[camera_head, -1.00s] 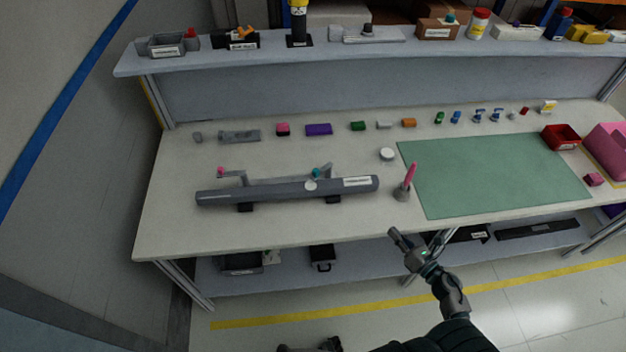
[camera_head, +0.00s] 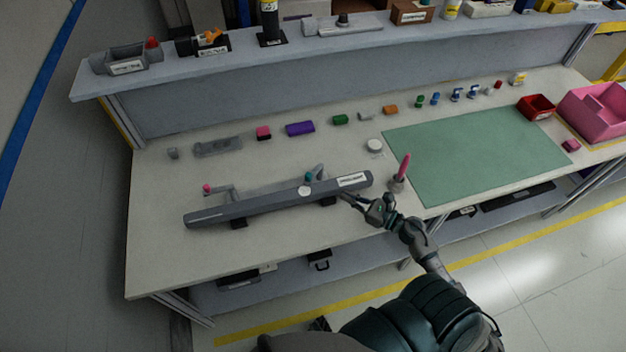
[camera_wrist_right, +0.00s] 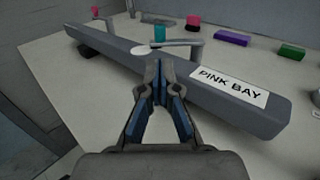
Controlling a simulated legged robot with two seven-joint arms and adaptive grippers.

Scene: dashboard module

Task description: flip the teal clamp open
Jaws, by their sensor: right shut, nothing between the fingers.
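The teal clamp (camera_head: 308,177) is a small teal piece beside a grey lever, at the back edge of a long grey bar module (camera_head: 270,200). In the right wrist view the teal piece (camera_wrist_right: 159,34) stands upright, with a grey arm reaching right from near it. I cannot tell for sure whether the clamp is open. My right gripper (camera_head: 343,196) is at the front right of the bar, near its label. In the wrist view its fingertips (camera_wrist_right: 157,66) are together and empty, over the bar and short of the teal piece. My left gripper is not seen.
A pink clamp (camera_head: 207,188) sits at the bar's left end. A pink pen in a holder (camera_head: 398,183) stands close to my right gripper. A green mat (camera_head: 480,150) lies to the right. Several small coloured blocks line the table's back. The front left tabletop is clear.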

